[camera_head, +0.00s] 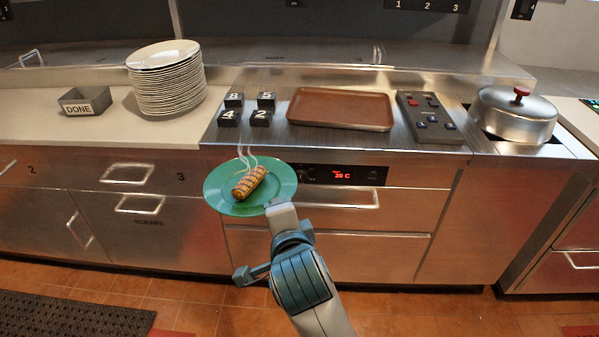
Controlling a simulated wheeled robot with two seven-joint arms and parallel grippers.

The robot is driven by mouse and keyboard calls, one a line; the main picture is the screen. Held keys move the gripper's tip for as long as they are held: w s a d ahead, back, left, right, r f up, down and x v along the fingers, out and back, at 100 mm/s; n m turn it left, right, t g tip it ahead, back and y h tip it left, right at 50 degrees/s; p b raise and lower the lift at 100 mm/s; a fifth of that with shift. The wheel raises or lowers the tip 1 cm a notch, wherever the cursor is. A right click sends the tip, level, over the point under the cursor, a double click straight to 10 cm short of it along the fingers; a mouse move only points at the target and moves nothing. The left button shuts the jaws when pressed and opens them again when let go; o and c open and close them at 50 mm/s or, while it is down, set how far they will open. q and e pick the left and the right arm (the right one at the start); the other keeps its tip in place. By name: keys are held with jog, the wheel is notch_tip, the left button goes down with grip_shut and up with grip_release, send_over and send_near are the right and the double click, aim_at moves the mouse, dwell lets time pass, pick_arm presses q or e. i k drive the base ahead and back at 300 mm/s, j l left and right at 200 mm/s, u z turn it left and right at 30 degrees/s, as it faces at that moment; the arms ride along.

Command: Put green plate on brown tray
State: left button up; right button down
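A green plate (222,196) is in the air in front of the counter's drawers, roughly level, left of centre. A browned sausage with dark grill marks (249,183) lies on it, with white steam wisps above. My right gripper (281,214) is at the plate's near right rim and appears shut on it; the fingertips are partly hidden. The brown tray (340,109) lies on the metal counter behind and to the right of the plate, and it is empty. My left gripper is not in view.
Numbered black blocks (247,109) stand left of the tray, and a button panel (428,118) is right of it. A lidded pot (514,115) is farther right. A stack of white plates (166,80) and a DONE box (84,101) stand at the left.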

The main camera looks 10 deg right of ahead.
aim_at(328, 107)
jog(key=l+u, duration=0.25)
jog(key=l, duration=0.75)
jog(key=l+u, duration=0.3)
jog(key=l, duration=0.65)
jog(key=k, duration=0.05)
